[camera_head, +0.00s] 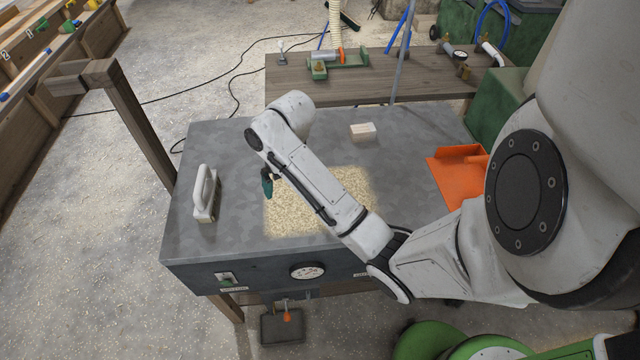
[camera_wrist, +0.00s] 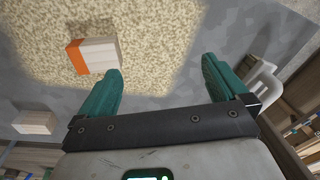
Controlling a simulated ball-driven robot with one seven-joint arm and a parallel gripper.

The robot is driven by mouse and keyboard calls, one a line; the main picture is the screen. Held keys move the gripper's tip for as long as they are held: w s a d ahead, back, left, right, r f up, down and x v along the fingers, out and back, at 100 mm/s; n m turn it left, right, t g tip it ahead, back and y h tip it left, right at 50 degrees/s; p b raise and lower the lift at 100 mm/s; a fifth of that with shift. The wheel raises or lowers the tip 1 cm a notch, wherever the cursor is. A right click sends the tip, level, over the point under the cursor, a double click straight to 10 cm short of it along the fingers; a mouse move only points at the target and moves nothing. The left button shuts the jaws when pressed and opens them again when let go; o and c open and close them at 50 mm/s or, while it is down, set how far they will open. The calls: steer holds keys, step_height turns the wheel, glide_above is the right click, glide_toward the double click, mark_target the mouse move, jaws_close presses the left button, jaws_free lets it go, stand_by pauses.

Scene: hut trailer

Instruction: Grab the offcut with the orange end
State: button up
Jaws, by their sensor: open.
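The offcut with the orange end (camera_wrist: 98,54) is a pale wooden block lying on the speckled tan patch (camera_head: 282,215) of the grey table. Its orange end faces left in the wrist view. In the head view I do not see it; my arm covers part of the patch. My gripper (camera_wrist: 161,65) has two teal fingers, spread apart with nothing between them. The offcut lies just beyond and left of the left fingertip in the wrist view. In the head view my gripper (camera_head: 267,183) hangs above the left part of the patch.
A plain pale block (camera_head: 362,132) lies at the table's back; a plain block also shows in the wrist view (camera_wrist: 35,122). A white-handled tool (camera_head: 206,195) stands at the left. An orange scoop-like tray (camera_head: 456,172) is at the right edge. A wooden post (camera_head: 140,125) rises beside the table.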

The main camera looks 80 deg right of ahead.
steer(key=s+d+r+m+g, duration=0.1)
steer(key=s+d+m, duration=0.1)
steer(key=s+d, duration=0.45)
steer(key=f, duration=0.4)
steer(key=shift+w+d+f, duration=0.15)
steer(key=shift+w+d, duration=0.1)
steer(key=shift+d, duration=0.05)
steer(key=shift+s+d+f+p, duration=0.1)
steer(key=shift+f+p, duration=0.1)
steer(key=shift+f, duration=1.35)
steer(key=shift+s+f+p, duration=0.1)
steer(key=shift+f+p, duration=0.05)
steer(key=shift+f, duration=1.4)
steer(key=shift+c, duration=0.2)
steer(key=c, duration=0.8)
steer(key=shift+r, duration=0.15)
steer(key=shift+c, duration=0.2)
